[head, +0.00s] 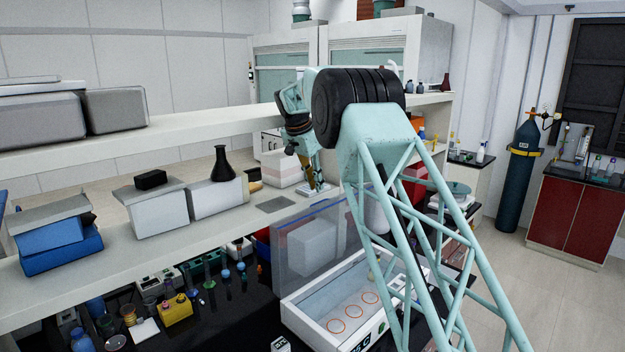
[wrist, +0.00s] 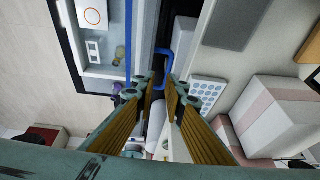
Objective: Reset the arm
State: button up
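My gripper (head: 316,186) hangs pointing down over the white shelf (head: 165,245) in the head view, close to a small white block-like rack. In the wrist view my gripper (wrist: 165,88) shows two yellow-padded fingers with a gap between their tips. Nothing is held between them. A white rack with round holes (wrist: 207,92) lies just right of the fingertips, apart from them. A blue handle-like loop (wrist: 168,58) shows beyond the tips. My arm's lattice link hides part of the bench at the right of the head view.
A black flask (head: 222,165) and white boxes (head: 158,208) stand on the shelf. An upper shelf (head: 170,132) runs behind. A clear-walled device (head: 340,300) with orange rings is below. A gas cylinder (head: 520,175) stands right, with open floor before it. Fumehoods (head: 375,55) are at the back.

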jog(key=shift+s+d+r+b, duration=0.2)
jog(key=shift+s+d+r, duration=0.15)
jog(key=shift+s, duration=0.1)
jog(key=shift+s+d+r+b, duration=0.15)
jog(key=shift+s+d+r, duration=0.15)
jog(key=shift+s, duration=0.15)
jog(key=s+d+r+n+y+b, duration=0.1)
jog(key=s+d+r+n+b, duration=0.3)
jog(key=s, duration=0.9)
jog(key=s+d+r+b, duration=0.3)
jog(key=s+d+r, duration=0.35)
jog(key=s, duration=0.65)
jog(key=s+d+f+n+b, duration=0.1)
jog(key=s+d+f+b, duration=0.15)
jog(key=s, duration=0.95)
jog(key=s+d+f+n+b, duration=0.1)
jog(key=s+d+b, duration=0.15)
jog(key=s, duration=0.85)
jog(key=s+d+f+n+b, duration=0.1)
jog(key=s+f, duration=0.4)
jog(key=s, duration=0.5)
jog(key=s+d+f+n+y+b, duration=0.1)
jog(key=s+f+b, duration=0.1)
jog(key=s+f, duration=0.4)
jog(key=s+d+f+n+b, duration=0.1)
jog(key=s+f, duration=0.5)
jog(key=s, duration=0.9)
jog(key=shift+y+b, duration=0.3)
jog(key=shift+b, duration=0.5)
